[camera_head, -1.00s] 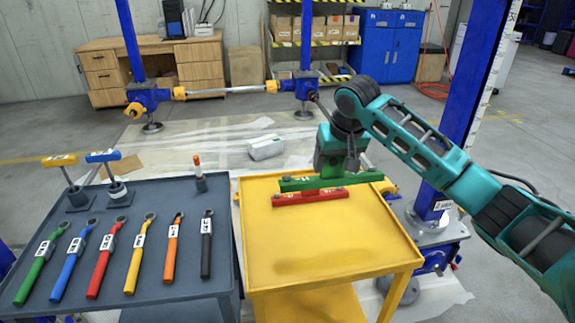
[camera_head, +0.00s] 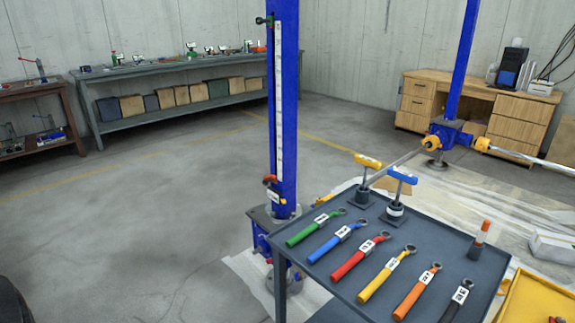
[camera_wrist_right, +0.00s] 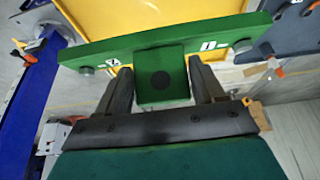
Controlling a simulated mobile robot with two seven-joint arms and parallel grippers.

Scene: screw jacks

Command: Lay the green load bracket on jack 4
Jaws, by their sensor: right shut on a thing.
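The green load bracket (camera_wrist_right: 110,58) shows in the right wrist view as a long bar with a square green block at its middle. My right gripper (camera_wrist_right: 160,78) has its two dark fingers on either side of that block and is shut on it. The bracket is over or near a yellow surface (camera_wrist_right: 150,12); the gap cannot be judged. In the head view a blue post (camera_head: 284,110) stands on a jack-like base (camera_head: 262,225), partly hidden by the tool table. I cannot read a jack number. My left gripper is not in view.
The dark tool table (camera_head: 440,225) holds several coloured wrenches and two T-handled tools. The yellow cart (camera_head: 540,300) is at the right edge. Another blue post (camera_head: 460,70) stands at the back right with a rod. A long workbench (camera_head: 180,68) lines the wall. The left floor is clear.

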